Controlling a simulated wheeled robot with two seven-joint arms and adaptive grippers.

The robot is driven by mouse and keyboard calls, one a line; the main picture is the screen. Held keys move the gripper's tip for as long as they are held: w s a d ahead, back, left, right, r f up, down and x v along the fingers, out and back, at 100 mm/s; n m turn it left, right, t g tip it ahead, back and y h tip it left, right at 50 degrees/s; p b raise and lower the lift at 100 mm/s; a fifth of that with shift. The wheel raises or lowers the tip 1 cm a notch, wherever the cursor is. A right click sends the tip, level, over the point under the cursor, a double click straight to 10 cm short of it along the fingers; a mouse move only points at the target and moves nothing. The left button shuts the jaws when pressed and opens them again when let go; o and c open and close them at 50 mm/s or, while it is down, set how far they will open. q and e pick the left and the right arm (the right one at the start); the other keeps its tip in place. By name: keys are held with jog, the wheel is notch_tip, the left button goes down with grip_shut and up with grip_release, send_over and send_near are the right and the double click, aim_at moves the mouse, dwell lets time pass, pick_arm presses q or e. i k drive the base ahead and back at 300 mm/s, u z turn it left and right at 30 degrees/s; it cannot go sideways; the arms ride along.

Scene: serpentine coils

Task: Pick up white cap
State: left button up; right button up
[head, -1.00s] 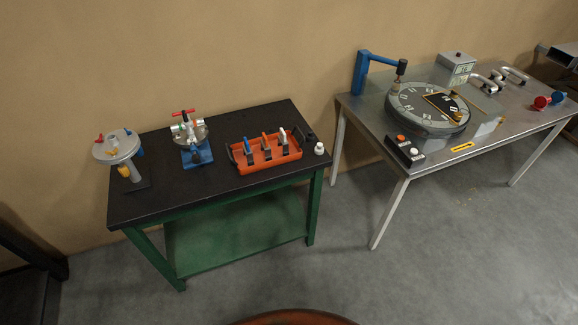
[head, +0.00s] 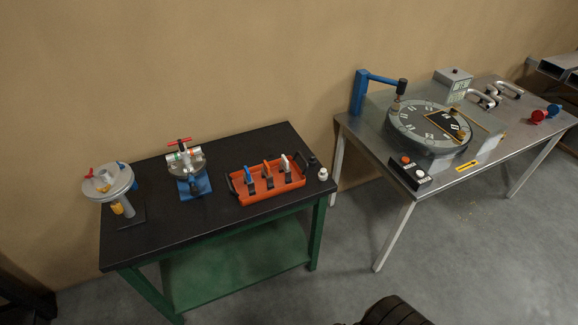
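A small white cap (head: 323,174) stands on the right end of the black-topped table (head: 225,219), close to its right edge. It is just right of the orange tray. Neither gripper can be made out in the head view. A dark rounded shape (head: 395,311) shows at the bottom edge, and I cannot tell which part it is.
An orange tray (head: 272,197) with several coloured-handled tools, a blue-based fixture (head: 193,186) and a grey round-topped stand (head: 108,184) are on the black table. A metal table (head: 400,208) with a numbered dial (head: 402,117) stands to the right. Grey floor lies in front.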

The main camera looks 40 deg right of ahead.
aim_at(323, 175)
jog(key=i, duration=0.65)
jog(key=z, duration=0.9)
jog(key=i, duration=0.55)
jog(key=z, duration=0.65)
